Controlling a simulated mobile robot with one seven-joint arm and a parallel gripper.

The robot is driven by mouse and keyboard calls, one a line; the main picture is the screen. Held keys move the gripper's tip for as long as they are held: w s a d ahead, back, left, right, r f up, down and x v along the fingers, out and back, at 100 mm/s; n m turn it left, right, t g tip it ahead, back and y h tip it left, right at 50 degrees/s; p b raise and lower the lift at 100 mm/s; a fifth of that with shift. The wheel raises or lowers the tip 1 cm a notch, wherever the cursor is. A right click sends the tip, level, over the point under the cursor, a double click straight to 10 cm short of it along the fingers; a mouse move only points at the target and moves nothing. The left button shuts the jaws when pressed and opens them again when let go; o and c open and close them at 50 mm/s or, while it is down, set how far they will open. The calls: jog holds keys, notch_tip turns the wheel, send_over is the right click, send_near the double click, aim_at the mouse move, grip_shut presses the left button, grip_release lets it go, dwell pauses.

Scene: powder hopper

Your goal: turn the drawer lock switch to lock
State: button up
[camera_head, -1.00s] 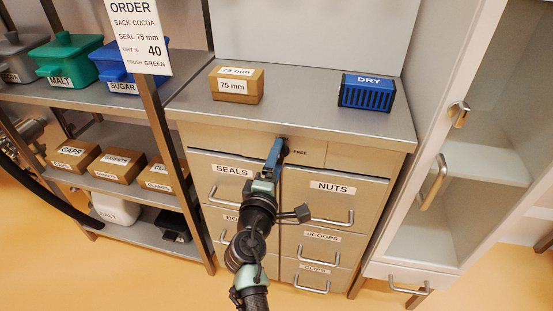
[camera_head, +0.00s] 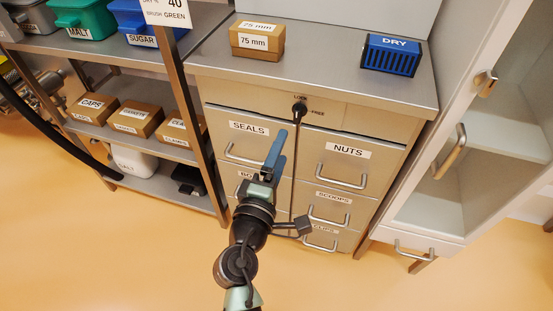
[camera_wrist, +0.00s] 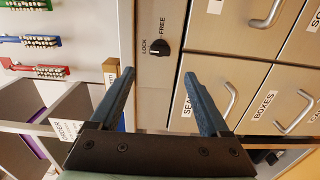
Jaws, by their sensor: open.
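The drawer lock switch (camera_head: 299,109) is a black round knob on the cabinet's top front strip, with LOCK printed above it and FREE to its right. In the wrist view, the switch (camera_wrist: 160,47) shows a light mark on the side facing the LOCK label. My gripper (camera_head: 279,138) is in front of the drawers, below and apart from the switch. In the wrist view, my gripper (camera_wrist: 158,74) is open, with its two blue fingers spread and nothing between them. The switch is fully visible beyond the fingertips.
Drawers with protruding handles, including SEALS (camera_head: 249,127) and NUTS (camera_head: 347,150), lie below the switch. A cardboard box (camera_head: 257,40) and a blue DRY block (camera_head: 392,55) stand on the cabinet top. Shelving (camera_head: 185,110) is at the left, an open white cupboard (camera_head: 470,130) at the right.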

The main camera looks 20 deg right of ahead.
jog(key=shift+v, duration=1.15)
jog(key=w+a+r+m+t+y, duration=0.1)
jog(key=r+m+t, duration=0.15)
jog(key=r, duration=0.65)
jog(key=a+r+m+t+y, duration=0.1)
jog(key=a+r+m, duration=0.15)
jog(key=r, duration=0.55)
jog(key=w+r+m+t, duration=0.15)
jog(key=r+m, duration=0.25)
jog(key=r, duration=0.5)
jog(key=s+a+r+m+t+y+p, duration=0.1)
jog(key=s+a+r+t+y, duration=0.15)
jog(key=s+r, duration=0.4)
jog(key=s+a+r+t+y+p, duration=0.1)
jog(key=s+a+r+t+y, duration=0.15)
jog(key=r, duration=0.75)
jog(key=s+a+r+m+t+y+p, duration=0.1)
jog(key=s+a+r+t+y, duration=0.15)
jog(key=s+r, duration=0.45)
notch_tip(320, 180, up, 22)
jog(key=w+p, duration=0.2)
jog(key=p, duration=1.8)
jog(key=shift+w+a+p, duration=0.2)
jog(key=shift+w+p, duration=0.05)
jog(key=shift+p, duration=0.15)
